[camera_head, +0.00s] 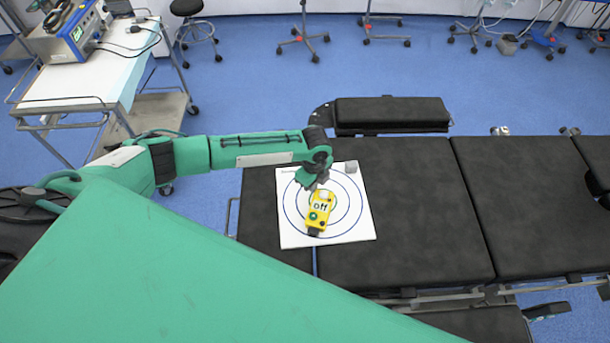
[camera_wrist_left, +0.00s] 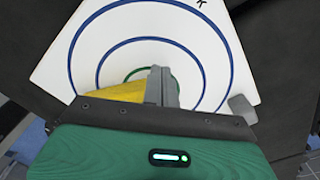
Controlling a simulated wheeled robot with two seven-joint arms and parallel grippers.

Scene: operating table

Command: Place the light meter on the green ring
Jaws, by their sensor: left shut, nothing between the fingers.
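The yellow light meter (camera_head: 320,212), with "off" on its face, lies on a white sheet (camera_head: 356,228) printed with rings. It covers part of the small green ring (camera_head: 336,203) at the centre and extends toward the near side. In the left wrist view the green ring (camera_wrist_left: 137,73) shows as an arc beyond the meter (camera_wrist_left: 126,91). My left gripper (camera_head: 316,186) is over the sheet at the meter's far end. Its fingers (camera_wrist_left: 163,88) are together, beside the meter, with nothing between them; contact is unclear. My right gripper is not in view.
The sheet lies on the black padded operating table (camera_head: 415,205), clear to its right. A small grey block (camera_head: 351,167) sits at the sheet's far right corner. A white cart (camera_head: 85,80) with a device stands at the far left.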

